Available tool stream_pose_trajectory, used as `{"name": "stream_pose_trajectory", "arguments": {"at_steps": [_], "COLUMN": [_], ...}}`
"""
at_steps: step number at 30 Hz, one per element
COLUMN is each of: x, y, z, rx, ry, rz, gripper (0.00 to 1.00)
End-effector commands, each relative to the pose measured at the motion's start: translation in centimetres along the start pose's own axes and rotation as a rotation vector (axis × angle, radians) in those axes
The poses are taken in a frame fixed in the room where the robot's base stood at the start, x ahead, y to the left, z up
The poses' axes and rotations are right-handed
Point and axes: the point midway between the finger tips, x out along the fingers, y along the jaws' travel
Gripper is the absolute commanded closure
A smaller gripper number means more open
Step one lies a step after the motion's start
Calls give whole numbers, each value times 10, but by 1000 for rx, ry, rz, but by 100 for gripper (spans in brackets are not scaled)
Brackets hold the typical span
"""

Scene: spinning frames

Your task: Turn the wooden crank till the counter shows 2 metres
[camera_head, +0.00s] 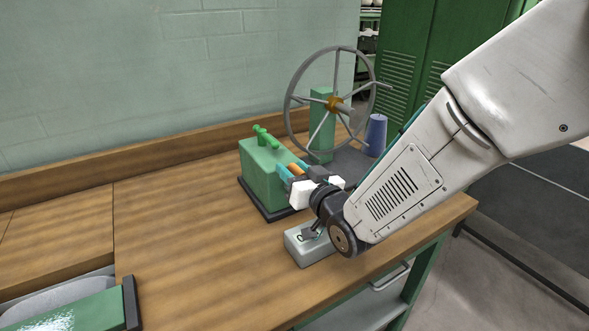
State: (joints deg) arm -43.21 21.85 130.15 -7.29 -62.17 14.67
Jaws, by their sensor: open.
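A grey spoked wheel (318,118) stands upright on a green post (322,130) at the back of the wooden bench. A green box-shaped machine (266,168) with green knobs on top stands left of it on a dark base. My gripper (294,171) is open at the machine's right side, its teal fingers on either side of a small orange-brown piece (297,169) that looks like the wooden crank's grip. I cannot tell whether the fingers touch it. The crank's arm is hidden. A grey box (310,250) with a green marking sits below my wrist; no counter reading is legible.
A blue-purple cone (376,135) stands right of the wheel. My arm covers the right of the view. A green and black object (75,312) is at the front left. The left and middle bench top (185,225) is clear. A wall stands behind, green lockers (405,60) at the back right.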

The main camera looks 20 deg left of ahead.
Motion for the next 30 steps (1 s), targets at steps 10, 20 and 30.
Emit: {"name": "stream_pose_trajectory", "arguments": {"at_steps": [10, 20, 30], "x": [6, 6, 8], "y": [0, 0, 1], "z": [-1, 0, 0], "rx": [0, 1, 100], "ry": [1, 1, -2], "rz": [1, 1, -6], "gripper": [59, 100, 100]}}
